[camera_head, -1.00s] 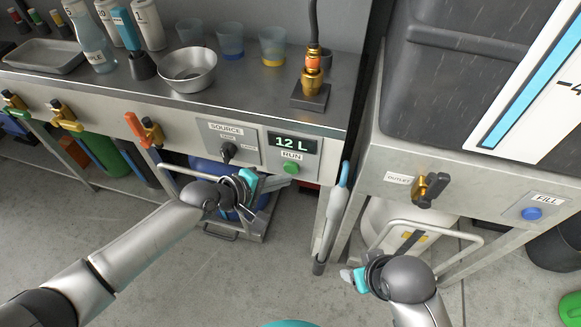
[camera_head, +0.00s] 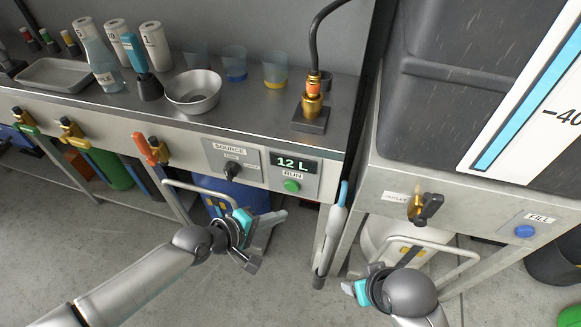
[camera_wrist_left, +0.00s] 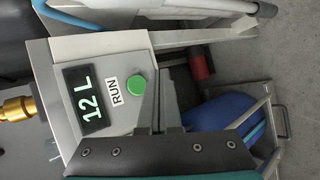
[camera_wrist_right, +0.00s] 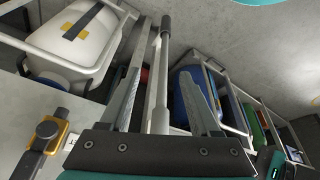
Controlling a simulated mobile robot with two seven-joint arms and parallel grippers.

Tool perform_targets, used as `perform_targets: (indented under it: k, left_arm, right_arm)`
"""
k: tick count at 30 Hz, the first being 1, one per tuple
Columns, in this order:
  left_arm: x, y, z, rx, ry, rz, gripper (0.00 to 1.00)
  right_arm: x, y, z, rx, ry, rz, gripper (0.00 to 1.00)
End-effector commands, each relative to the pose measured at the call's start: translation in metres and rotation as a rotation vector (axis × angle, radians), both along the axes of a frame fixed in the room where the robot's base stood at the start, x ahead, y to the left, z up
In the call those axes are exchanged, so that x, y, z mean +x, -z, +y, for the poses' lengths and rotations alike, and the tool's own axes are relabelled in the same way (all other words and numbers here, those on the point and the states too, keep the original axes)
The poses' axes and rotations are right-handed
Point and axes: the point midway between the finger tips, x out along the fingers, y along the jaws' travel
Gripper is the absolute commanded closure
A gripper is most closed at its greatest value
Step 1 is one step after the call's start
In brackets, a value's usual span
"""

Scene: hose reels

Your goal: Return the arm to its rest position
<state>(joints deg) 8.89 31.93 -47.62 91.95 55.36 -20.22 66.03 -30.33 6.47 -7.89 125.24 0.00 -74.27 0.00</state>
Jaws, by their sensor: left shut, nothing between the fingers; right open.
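My left gripper (camera_head: 276,218) hangs in front of the bench's front panel, below the green RUN button (camera_head: 291,186), apart from it. Its fingers are shut and empty; they also show in the left wrist view (camera_wrist_left: 160,98), beside the button. My right gripper (camera_head: 350,288) is low in front of the right-hand stand, near the grey wand with a blue tip (camera_head: 333,232). In the right wrist view its two fingers (camera_wrist_right: 172,88) are spread with nothing gripped; the wand shows between them, farther off. The display (camera_head: 294,163) reads 12 L.
The bench top holds a steel bowl (camera_head: 193,92), a tray (camera_head: 58,74), bottles, cups and a brass hose fitting (camera_head: 312,104). On the right are a dark tank (camera_head: 450,90), an outlet valve (camera_head: 424,207) and a blue FILL button (camera_head: 525,231). The floor in front is clear.

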Motion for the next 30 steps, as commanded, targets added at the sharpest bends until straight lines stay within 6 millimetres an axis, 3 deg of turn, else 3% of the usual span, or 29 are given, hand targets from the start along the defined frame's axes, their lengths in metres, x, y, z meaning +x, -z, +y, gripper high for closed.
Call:
perform_targets:
  k: [7,11,19,26,30]
  left_arm:
    - [0.001,0.001,0.001,0.006,-0.001,-0.004,1.0]
    - [0.006,0.012,0.014,0.07,-0.009,-0.037,1.0]
    - [0.004,0.069,0.082,0.406,0.01,-0.151,1.0]
    - [-0.039,0.124,0.141,0.712,0.118,-0.162,1.0]
    - [-0.084,0.156,0.172,0.876,0.231,-0.131,1.0]
  right_arm:
    - [0.0,0.002,0.0,0.0,0.0,0.002,0.37]
    - [0.001,0.016,-0.001,-0.005,-0.002,0.012,0.37]
    - [-0.007,0.081,-0.011,-0.024,-0.006,0.05,0.37]
    - [-0.031,0.134,-0.026,-0.041,-0.009,0.08,0.37]
    - [-0.053,0.16,-0.037,-0.054,-0.01,0.1,0.37]
